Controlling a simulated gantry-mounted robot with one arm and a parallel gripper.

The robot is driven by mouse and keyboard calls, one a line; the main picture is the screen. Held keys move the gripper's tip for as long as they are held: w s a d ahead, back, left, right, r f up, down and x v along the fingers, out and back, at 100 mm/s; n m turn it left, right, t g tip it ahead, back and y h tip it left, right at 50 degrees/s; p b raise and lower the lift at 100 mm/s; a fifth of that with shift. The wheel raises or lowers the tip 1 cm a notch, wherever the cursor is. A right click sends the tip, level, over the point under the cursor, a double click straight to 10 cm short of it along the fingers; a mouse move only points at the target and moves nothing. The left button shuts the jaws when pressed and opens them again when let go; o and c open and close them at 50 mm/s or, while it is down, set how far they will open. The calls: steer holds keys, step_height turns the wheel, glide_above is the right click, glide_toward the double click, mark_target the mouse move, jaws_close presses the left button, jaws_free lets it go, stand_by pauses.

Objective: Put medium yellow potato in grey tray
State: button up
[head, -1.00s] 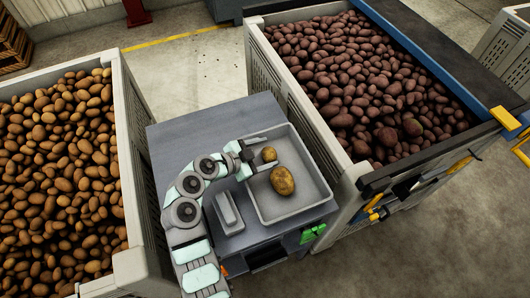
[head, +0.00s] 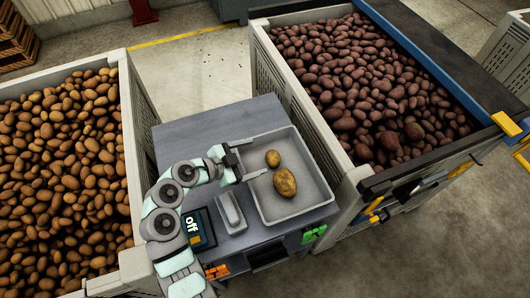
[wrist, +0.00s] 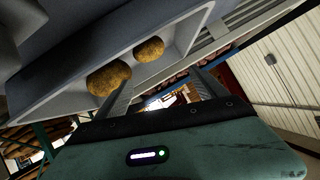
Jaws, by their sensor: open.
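Two yellow-brown potatoes lie in the grey tray (head: 312,200): a smaller one (head: 273,158) and, just below it in the head view, a larger one (head: 285,183). The tray sits on the right part of the grey worktable. My gripper (head: 246,161) is open and empty at the tray's left side, with its fingers pointing right toward the smaller potato but apart from it. The wrist view shows the smaller potato (wrist: 149,50) and the larger one (wrist: 109,77) beyond my spread fingers (wrist: 165,92). One finger partly overlaps the larger potato there.
A bin of brown potatoes (head: 126,120) stands left, a bin of dark red potatoes (head: 290,95) right. The table's back part (head: 210,127) is clear.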

steer(key=v, duration=0.5)
stand_by(0.5)
